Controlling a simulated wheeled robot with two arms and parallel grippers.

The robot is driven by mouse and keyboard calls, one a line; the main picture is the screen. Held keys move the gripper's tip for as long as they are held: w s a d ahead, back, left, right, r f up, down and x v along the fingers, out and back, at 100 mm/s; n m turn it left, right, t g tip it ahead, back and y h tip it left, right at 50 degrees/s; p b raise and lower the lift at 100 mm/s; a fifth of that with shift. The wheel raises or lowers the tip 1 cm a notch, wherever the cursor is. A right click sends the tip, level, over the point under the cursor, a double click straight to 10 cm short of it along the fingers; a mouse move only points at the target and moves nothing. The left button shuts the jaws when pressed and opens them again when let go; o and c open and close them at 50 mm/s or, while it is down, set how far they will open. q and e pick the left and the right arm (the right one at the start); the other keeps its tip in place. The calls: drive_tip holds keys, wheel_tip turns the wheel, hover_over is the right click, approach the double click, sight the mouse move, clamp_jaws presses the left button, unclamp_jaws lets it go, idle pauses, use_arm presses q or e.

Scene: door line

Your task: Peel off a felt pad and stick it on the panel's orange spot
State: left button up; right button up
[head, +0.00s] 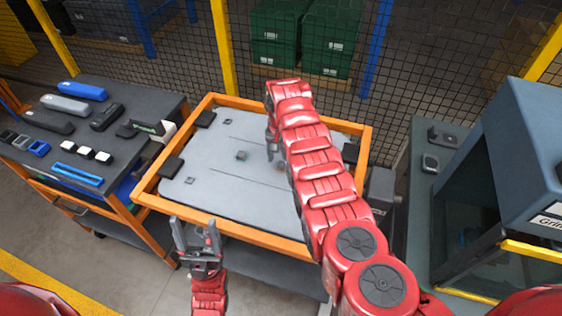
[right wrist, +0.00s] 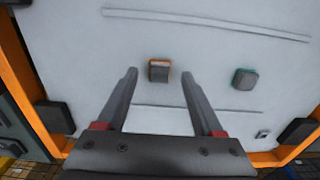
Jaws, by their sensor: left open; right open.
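The grey panel (head: 225,195) lies in an orange frame. In the right wrist view a dark square pad (right wrist: 159,71) sits on the panel with an orange border showing around it. A second dark square pad (right wrist: 245,79) with a green edge sits to its right; a dark pad (head: 241,155) also shows mid-panel in the head view. My right gripper (right wrist: 160,78) is open and empty above the panel, the orange-edged pad showing between its fingers, apart from them. My left gripper (head: 195,230) is open and empty by the frame's front edge.
A dark table (head: 100,145) at left carries blue and black cases, white blocks and a black-and-white item with green (head: 150,128). A grey-blue machine (head: 525,130) stands at right. Dark clamps sit around the frame. A mesh fence and green crates (head: 325,45) are behind.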

wheel_tip(320, 180, up, 14)
drive_tip(key=b, duration=0.4)
drive_tip(key=shift+r, duration=0.2)
drive_tip(key=shift+r, duration=0.1)
